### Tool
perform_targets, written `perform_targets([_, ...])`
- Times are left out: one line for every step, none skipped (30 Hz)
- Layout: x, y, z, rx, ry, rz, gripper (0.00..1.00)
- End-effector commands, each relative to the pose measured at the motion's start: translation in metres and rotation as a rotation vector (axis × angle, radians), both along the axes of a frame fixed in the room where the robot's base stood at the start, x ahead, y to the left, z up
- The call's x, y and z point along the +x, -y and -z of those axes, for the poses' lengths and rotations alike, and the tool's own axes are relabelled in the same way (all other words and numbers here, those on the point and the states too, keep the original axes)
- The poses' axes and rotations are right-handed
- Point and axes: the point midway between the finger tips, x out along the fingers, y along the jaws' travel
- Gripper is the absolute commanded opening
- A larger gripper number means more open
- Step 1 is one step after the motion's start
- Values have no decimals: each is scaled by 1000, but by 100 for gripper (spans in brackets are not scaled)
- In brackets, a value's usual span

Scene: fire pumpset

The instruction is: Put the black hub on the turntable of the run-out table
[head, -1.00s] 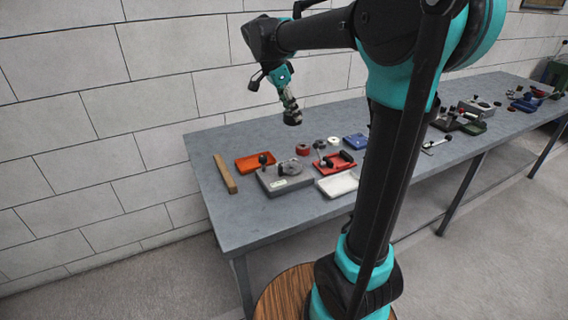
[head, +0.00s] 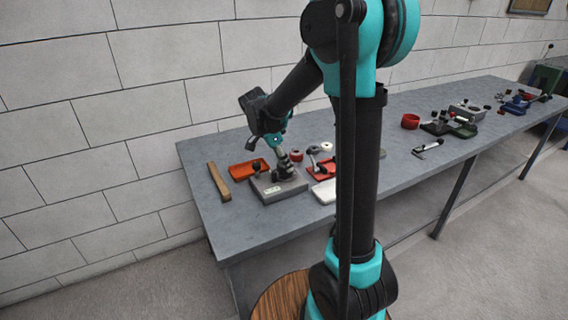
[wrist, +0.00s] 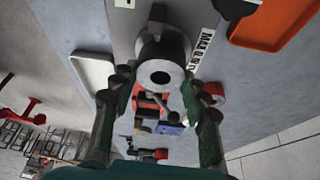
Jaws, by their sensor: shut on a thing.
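The black hub (wrist: 161,74) shows in the wrist view as a round dark body with a bored, lighter end face, between the fingers of my gripper (wrist: 166,88). My gripper is shut on it. In the head view my gripper (head: 284,168) is low over the run-out table (head: 268,192), a grey block with a label and a dark-knobbed post. The run-out table also shows in the wrist view (wrist: 182,18) beyond the hub. The turntable is hidden by the hub and gripper. I cannot tell whether the hub touches it.
An orange tray (head: 240,169) lies behind the run-out table and a wooden bar (head: 219,182) to its left. A white tray (head: 324,191) and a red stand (head: 322,168) are close on the right. The bench's front left corner is clear.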

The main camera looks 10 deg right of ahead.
Motion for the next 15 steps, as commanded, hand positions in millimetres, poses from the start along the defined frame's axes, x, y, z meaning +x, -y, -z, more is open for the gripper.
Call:
perform_targets([0,0,5,0,0,0,0])
perform_targets([0,0,6,0,0,0,0])
perform_targets([0,0,8,0,0,0,0])
perform_targets([0,0,8,0,0,0,0])
perform_targets([0,0,8,0,0,0,0])
perform_targets([0,0,8,0,0,0,0])
perform_targets([0,0,8,0,0,0,0])
perform_targets([0,0,8,0,0,0,0])
perform_targets([0,0,8,0,0,0,0])
perform_targets([0,0,8,0,0,0,0])
perform_targets([0,0,8,0,0,0,0])
perform_targets([0,0,9,0,0,0,0])
perform_targets([0,0,10,0,0,0,0])
perform_targets([0,0,11,0,0,0,0])
perform_targets([0,0,11,0,0,0,48])
